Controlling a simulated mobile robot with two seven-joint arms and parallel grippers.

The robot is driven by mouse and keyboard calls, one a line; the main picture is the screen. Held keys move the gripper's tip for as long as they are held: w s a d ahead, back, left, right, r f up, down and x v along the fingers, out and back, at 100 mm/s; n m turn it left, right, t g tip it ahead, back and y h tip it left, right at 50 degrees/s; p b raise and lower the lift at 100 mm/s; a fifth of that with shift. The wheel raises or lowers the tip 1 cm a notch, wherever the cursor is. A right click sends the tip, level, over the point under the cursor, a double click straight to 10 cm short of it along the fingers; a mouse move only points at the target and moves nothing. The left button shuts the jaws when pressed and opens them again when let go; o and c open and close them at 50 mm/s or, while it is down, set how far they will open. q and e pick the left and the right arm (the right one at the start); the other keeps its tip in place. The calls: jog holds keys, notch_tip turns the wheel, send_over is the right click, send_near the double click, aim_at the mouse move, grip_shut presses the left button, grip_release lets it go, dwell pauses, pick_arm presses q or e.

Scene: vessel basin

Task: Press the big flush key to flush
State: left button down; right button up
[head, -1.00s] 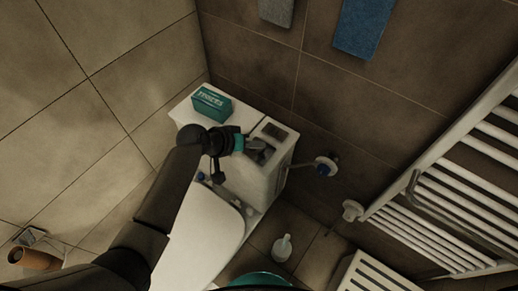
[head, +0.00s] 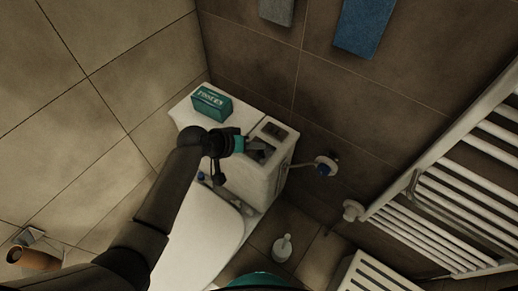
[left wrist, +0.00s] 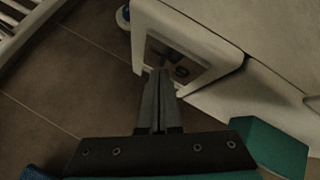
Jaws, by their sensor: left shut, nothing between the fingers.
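The white cistern (head: 262,183) stands against the tiled wall, with a framed flush opening (head: 272,131) at the right end of its top. The big flush key is hard to make out inside the frame; the interior looks dark, with small parts showing. My left gripper (head: 258,152) is shut and empty, its fingertips at the near part of the opening. In the left wrist view the shut fingers (left wrist: 160,74) overlap the lower edge of the flush frame (left wrist: 205,72). Contact with the key cannot be told. My right gripper is not in view.
A teal tissue box (head: 211,103) stands on the cistern's left part. The toilet lid (head: 205,235) is below. A wall valve (head: 326,166) is to the right, near a white towel radiator (head: 450,200).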

aim_at(256, 154)
pick_arm(q)
jog(key=shift+f+b, duration=0.4)
jog(key=shift+f, duration=0.2)
dwell(0.6)
jog(key=shift+s, duration=0.1)
jog(key=shift+r+p, duration=0.95)
jog(key=shift+p, duration=0.15)
notch_tip(256, 154, up, 5)
jog(key=p, duration=0.5)
jog(key=shift+r, duration=0.1)
dwell(0.6)
